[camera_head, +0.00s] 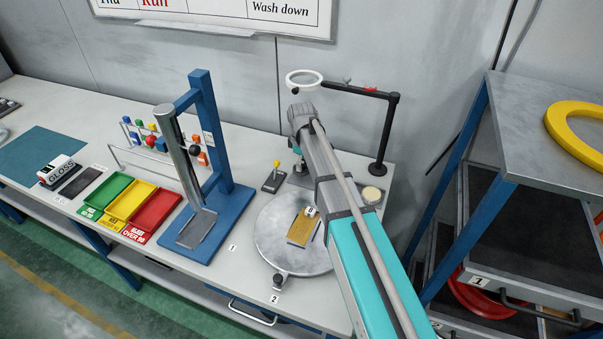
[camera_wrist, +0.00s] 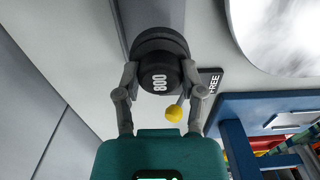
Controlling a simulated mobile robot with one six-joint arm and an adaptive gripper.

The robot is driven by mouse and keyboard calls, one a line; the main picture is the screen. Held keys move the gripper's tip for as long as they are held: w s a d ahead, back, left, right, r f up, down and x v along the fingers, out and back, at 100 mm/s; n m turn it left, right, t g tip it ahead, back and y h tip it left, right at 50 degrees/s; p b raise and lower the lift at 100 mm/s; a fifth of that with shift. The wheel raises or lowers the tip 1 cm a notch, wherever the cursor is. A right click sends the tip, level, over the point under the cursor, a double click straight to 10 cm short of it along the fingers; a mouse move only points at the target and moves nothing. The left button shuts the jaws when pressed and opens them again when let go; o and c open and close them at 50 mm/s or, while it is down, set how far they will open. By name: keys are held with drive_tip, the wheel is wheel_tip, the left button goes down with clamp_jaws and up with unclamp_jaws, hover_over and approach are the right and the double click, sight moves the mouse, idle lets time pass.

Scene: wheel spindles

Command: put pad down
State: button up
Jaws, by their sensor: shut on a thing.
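A round black pad (camera_wrist: 158,48) marked 800 is between the fingers of my gripper (camera_wrist: 160,85) in the wrist view. The gripper is shut on it. The pad is over or on a dark grey strip (camera_wrist: 120,12); I cannot tell if they touch. In the head view my gripper (camera_head: 298,166) is mostly hidden by my arm, at the back of the bench behind the round grey turntable (camera_head: 268,240). A cream round disc (camera_head: 372,194) sits at the strip's right end.
A small switch with a yellow knob (camera_head: 276,170) stands just left of my gripper. A yellow plate (camera_head: 302,230) lies on the turntable. A ring lamp on a black stand (camera_head: 384,140) rises behind. A blue frame (camera_head: 213,140) and coloured trays (camera_head: 128,200) are left.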

idle(0.3)
drive_tip(key=shift+w+a+f+b, duration=0.1)
drive_tip(key=shift+w+f+b, duration=0.4)
drive_tip(key=shift+f+b, duration=0.2)
drive_tip(key=shift+s+f+b, duration=0.1)
drive_tip(key=shift+f+b, duration=1.2)
drive_tip(key=shift+f, duration=0.15)
drive_tip(key=o, duration=1)
drive_tip(key=shift+r, duration=0.2)
wheel_tip(320, 180, up, 12)
drive_tip(key=p, duration=1.2)
